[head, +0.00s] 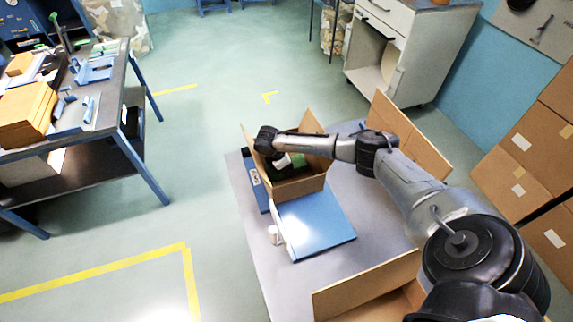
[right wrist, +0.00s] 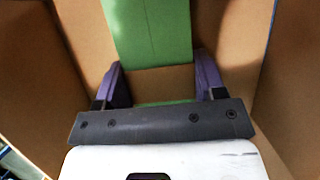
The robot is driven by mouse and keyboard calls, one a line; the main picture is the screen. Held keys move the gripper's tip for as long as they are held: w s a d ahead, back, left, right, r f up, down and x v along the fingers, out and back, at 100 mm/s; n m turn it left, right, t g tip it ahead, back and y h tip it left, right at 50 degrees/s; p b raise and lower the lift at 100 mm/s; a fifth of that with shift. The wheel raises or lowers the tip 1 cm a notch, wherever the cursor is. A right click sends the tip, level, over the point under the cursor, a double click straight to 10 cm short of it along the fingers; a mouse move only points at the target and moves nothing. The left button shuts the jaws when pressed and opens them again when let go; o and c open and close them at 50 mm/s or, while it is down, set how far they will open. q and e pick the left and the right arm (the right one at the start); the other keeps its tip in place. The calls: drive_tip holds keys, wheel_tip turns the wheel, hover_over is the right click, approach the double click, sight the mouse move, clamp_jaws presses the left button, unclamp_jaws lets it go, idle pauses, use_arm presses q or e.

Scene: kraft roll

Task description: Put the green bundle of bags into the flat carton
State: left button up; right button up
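A green bundle (head: 298,160) lies inside an open carton (head: 300,187) on the grey table, partly hidden by my right gripper and arm. In the right wrist view the green bundle (right wrist: 150,32) shows above the fingers, with a brown stretch and a green strip between them. My right gripper (right wrist: 158,72) reaches down into the carton, its two purple fingers spread apart on either side of the brown stretch. I cannot tell whether they press on the bundle. Another open carton (head: 365,285) stands at the table's front, partly hidden by my arm. My left gripper is out of view.
Cardboard flaps (head: 410,135) rise behind my right arm. Stacked boxes (head: 515,185) stand at the right. A workbench (head: 115,105) is at the left, with open floor between.

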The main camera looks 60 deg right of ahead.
drive_tip(key=o, duration=0.4)
drive_tip(key=shift+o, duration=0.3)
drive_tip(key=p+v, duration=0.2)
drive_tip(key=v, duration=0.9)
drive_tip(key=shift+w+a+r, duration=0.15)
drive_tip(key=shift+r, duration=0.45)
